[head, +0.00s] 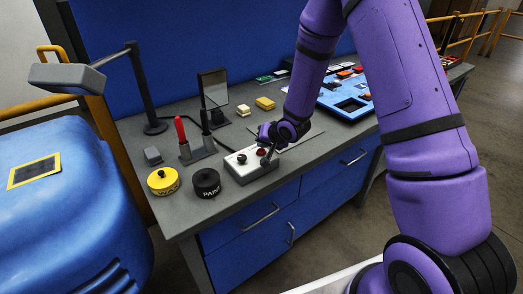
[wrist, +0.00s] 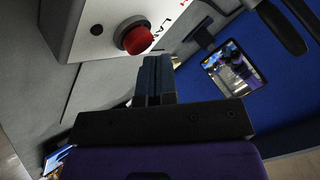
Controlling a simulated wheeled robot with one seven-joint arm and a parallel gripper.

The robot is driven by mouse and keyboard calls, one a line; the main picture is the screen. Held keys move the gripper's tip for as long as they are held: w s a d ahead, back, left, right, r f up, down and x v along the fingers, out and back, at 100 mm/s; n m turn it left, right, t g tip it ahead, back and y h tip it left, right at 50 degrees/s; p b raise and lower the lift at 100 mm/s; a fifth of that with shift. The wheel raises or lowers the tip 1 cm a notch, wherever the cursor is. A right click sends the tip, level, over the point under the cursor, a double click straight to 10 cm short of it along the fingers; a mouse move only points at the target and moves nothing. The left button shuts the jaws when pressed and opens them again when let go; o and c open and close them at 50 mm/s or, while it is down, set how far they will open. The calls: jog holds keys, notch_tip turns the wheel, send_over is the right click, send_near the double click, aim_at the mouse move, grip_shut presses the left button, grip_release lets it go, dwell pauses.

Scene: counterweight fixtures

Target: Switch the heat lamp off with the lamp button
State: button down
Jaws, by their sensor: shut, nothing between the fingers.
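The lamp button is a red dome (head: 262,151) on a pale grey control box (head: 250,172) near the bench's front edge. In the wrist view the red button (wrist: 137,38) sits in a dark collar beside partly visible "LA…" lettering. My gripper (head: 267,158) is at the box's right side, close to the button. In the wrist view its shut fingers (wrist: 155,75) are empty and end just beside the button; I cannot tell whether they touch. A lamp with a grey head (head: 66,77) hangs from a black stand at the left; no glow shows on it.
A yellow tin (head: 163,181) and a black paint tin (head: 206,183) stand left of the box. A red-handled tool (head: 181,133) stands in a holder behind them. A mirror-like panel (head: 213,89) and a blue tray (head: 340,103) are farther back. A blue machine (head: 70,200) stands left.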

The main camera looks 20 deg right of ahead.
jog(key=shift+r, duration=0.25)
jog(key=shift+r, duration=3)
jog(key=shift+r, duration=0.1)
notch_tip(320, 180, up, 10)
jog(key=n+h, duration=0.1)
jog(key=h, duration=0.1)
send_over(263, 150)
jog(key=s+d, duration=0.3)
jog(key=s, duration=0.1)
jog(key=s+d+r+h, duration=0.2)
jog(key=s+d+r, duration=0.1)
jog(key=s+r, duration=0.7)
jog(key=s+r+n+g, duration=0.1)
jog(key=s+r, duration=0.2)
jog(key=s, duration=0.8)
jog(key=s+r+n+g, duration=0.2)
jog(key=s+r, duration=0.2)
jog(key=s, duration=0.7)
jog(key=shift+s+d, duration=0.15)
jog(key=shift+s, duration=0.2)
